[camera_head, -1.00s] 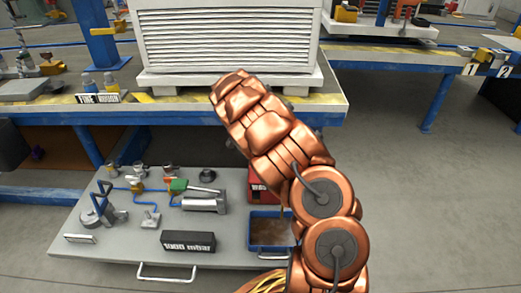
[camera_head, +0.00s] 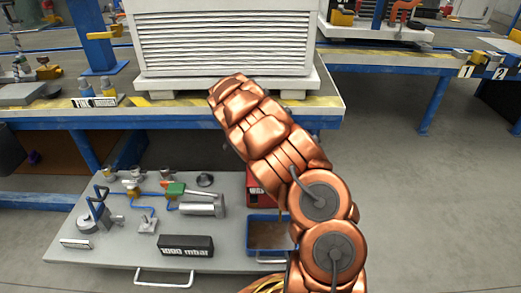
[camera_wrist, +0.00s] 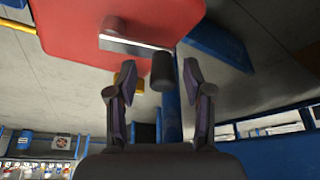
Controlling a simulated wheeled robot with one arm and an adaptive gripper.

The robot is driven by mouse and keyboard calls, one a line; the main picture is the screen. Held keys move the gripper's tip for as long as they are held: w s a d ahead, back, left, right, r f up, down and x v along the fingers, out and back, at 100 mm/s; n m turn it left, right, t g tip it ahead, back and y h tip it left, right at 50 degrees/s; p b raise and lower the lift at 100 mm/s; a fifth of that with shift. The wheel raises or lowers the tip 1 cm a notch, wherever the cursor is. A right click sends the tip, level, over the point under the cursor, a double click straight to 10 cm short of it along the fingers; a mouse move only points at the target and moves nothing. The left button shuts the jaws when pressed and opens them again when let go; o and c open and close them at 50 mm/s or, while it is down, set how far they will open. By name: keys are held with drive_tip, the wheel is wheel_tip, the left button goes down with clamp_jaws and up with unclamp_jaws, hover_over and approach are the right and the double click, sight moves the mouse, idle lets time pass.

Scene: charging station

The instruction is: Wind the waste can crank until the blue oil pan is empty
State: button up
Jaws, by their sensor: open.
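The red waste can (camera_wrist: 90,30) fills the upper part of the wrist view. Its crank (camera_wrist: 130,45) is a pale bar ending in a dark cylindrical handle (camera_wrist: 163,70). My gripper (camera_wrist: 149,82) is open, with the handle between its fingertips, closer to the right finger. In the head view the can (camera_head: 258,192) is mostly hidden behind my copper-coloured arm. The blue oil pan (camera_head: 268,219) sits in front of it, with brown oil or residue inside; its right side is covered by my arm. My gripper is hidden in the head view.
The pan and can stand on a low grey cart (camera_head: 110,245) with a pressure block (camera_head: 186,246), valves and blue tubing. A blue-framed bench (camera_head: 230,112) with a large louvered unit (camera_head: 225,40) stands above and behind. The floor at right is clear.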

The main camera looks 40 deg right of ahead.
drive_tip(key=shift+r, duration=0.15)
drive_tip(key=shift+w+a+r, duration=0.1)
drive_tip(key=shift+a+r, duration=0.05)
drive_tip(key=shift+r, duration=0.1)
drive_tip(key=v, duration=1.1)
drive_tip(key=shift+a, duration=0.1)
